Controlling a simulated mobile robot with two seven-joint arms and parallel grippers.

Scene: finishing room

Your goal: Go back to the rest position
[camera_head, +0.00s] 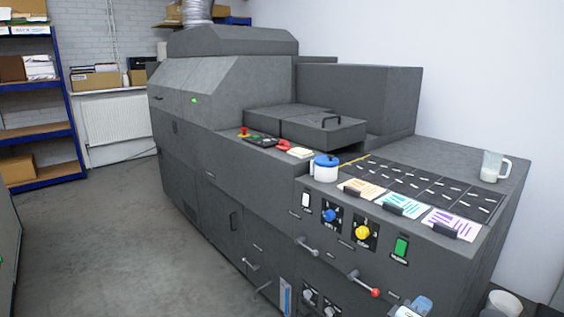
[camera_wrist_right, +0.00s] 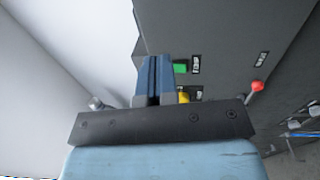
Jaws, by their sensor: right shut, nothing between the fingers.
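My right gripper (camera_wrist_right: 154,75) shows in the right wrist view with its two blue fingers together and nothing between them. Its fingers point toward the front of the grey machine, near a green button (camera_wrist_right: 181,67) and a yellow knob (camera_wrist_right: 183,97). In the head view, only a small light-blue and white part of my right gripper (camera_head: 416,307) shows at the bottom edge, in front of the machine's panel (camera_head: 330,262). I cannot tell from these views whether the fingers touch the panel. My left gripper is not in view.
The long grey machine (camera_head: 215,160) fills the middle and right. Levers, one with a red knob (camera_head: 376,292), stick out of its front. The floor (camera_head: 110,240) at left is clear.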

